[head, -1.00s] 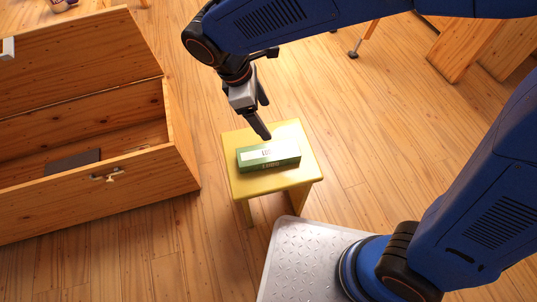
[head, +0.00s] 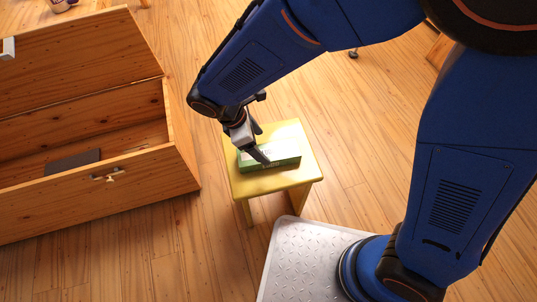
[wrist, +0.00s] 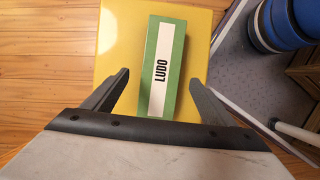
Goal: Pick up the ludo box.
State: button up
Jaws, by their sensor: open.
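The ludo box (head: 285,158) is a long green box with a white top panel. It lies flat on a small yellow stool (head: 243,187). In the wrist view the ludo box (wrist: 161,68) shows its LUDO lettering and lies between the two fingers, with gaps on both sides. My gripper (head: 262,150) is open, pointing down just over the box; it also shows in the wrist view (wrist: 160,80). In the head view a finger hides part of the box's left half. I cannot tell the exact height of the fingertips above the box.
A large open wooden chest (head: 150,182) stands to the left, with a dark flat object (head: 72,161) inside. My grey base plate is in front of the stool. The wooden floor (head: 355,130) right of the stool is clear.

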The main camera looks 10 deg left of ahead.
aim_at(268, 152)
jog(key=shift+x, duration=3.45)
jog(key=c, duration=1.4)
